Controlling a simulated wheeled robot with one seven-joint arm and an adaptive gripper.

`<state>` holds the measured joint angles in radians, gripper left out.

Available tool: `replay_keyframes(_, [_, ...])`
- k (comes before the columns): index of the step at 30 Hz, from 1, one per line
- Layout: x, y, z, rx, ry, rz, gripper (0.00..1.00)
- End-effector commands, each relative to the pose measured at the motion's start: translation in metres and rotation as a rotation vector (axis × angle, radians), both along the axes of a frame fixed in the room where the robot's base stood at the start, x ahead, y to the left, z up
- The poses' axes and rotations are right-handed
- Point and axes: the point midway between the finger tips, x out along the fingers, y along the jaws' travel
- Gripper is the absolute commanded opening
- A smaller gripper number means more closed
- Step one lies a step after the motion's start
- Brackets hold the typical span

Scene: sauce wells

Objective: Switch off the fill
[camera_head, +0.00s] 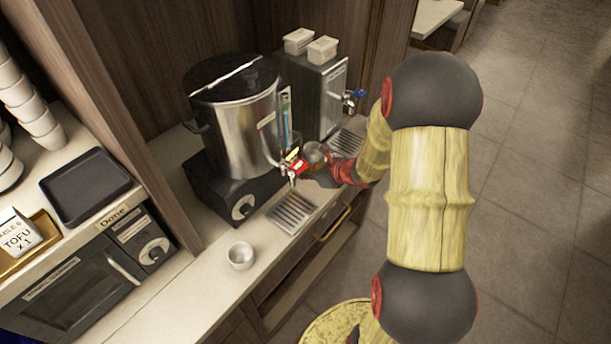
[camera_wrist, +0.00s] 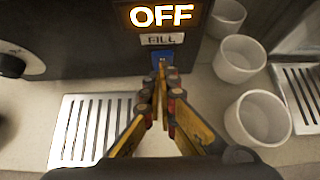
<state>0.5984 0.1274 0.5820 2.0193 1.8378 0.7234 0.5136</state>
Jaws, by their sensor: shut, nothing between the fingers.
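In the wrist view, a glowing orange-white OFF sign (camera_wrist: 162,16) shows on a dark panel. Below it is a grey FILL label (camera_wrist: 162,40), and below that a blue switch (camera_wrist: 159,57). My gripper (camera_wrist: 161,78) is shut and empty. Its fingertips are just in front of the switch and cover its lower part; I cannot tell whether they touch it. In the head view, my gripper (camera_head: 317,177) is at the right side of the large metal urn (camera_head: 238,130) on its black base (camera_head: 222,192). The switch cannot be made out there.
A dial (camera_head: 243,207) is on the base's front. A slotted drip tray (camera_head: 292,212) lies before the urn, with a white cup (camera_head: 240,256) to its left. White cups (camera_wrist: 258,118) stand right of my gripper in the wrist view. A second dispenser (camera_head: 312,90) stands behind.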

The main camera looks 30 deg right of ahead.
Motion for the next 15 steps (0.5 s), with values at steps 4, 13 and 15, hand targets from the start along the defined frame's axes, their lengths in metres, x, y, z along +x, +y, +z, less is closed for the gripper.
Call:
replay_keyframes(4, [0.0003,0.0002,0.0003,-0.001,0.000,0.001,0.00])
replay_keyframes(13, [0.0075,0.0035,0.0040,-0.003,0.011,0.002,0.00])
replay_keyframes(15, [0.0075,0.0033,0.0043,-0.003,0.011,0.002,0.00])
